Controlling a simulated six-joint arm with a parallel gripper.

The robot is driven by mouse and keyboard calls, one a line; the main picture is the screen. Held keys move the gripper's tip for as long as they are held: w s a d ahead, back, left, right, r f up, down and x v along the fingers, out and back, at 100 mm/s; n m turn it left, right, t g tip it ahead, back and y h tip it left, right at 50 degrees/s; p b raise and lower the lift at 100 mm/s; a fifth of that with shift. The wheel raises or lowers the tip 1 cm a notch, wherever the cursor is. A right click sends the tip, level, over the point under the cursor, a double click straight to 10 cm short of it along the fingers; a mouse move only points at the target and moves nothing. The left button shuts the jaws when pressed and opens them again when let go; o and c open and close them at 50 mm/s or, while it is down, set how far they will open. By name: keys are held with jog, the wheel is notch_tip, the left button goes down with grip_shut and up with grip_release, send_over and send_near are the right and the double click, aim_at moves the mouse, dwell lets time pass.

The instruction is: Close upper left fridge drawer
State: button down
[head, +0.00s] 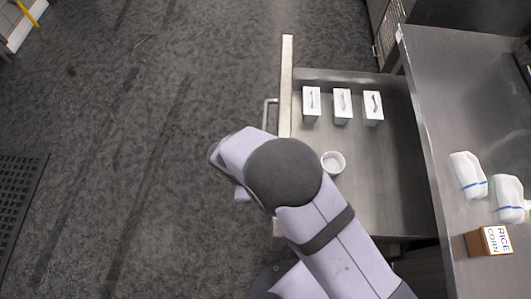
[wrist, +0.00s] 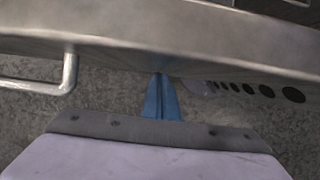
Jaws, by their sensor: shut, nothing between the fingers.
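The open steel drawer (head: 385,165) extends out to the left from under the counter. Its pale front panel (head: 286,85) stands at its left end, with a bar handle (head: 268,115) on the outer face. In the wrist view the front panel (wrist: 200,42) crosses the top, with the handle (wrist: 68,75) at left. My gripper (wrist: 161,80) shows as blue fingers shut together, empty, with the tips at the panel's lower edge; I cannot tell if they touch it. In the head view my arm covers the fingers and the near part of the drawer front.
Inside the drawer are three white-topped boxes (head: 342,106) and a white round cup (head: 333,162). On the steel counter (head: 440,120) at right lie two white bags (head: 468,175) and a brown box (head: 488,241). Open dark floor (head: 130,150) lies left of the drawer.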

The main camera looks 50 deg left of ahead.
jog(key=w+d+b, duration=0.1)
jog(key=w+d, duration=3)
jog(key=shift+w+d+b, duration=0.2)
jog(key=shift+b, duration=0.1)
jog(key=shift+w+r, duration=0.1)
jog(key=shift+r, duration=0.05)
jog(key=s+a+r+p, duration=0.1)
jog(key=s+a+r, duration=0.5)
jog(key=r, duration=0.3)
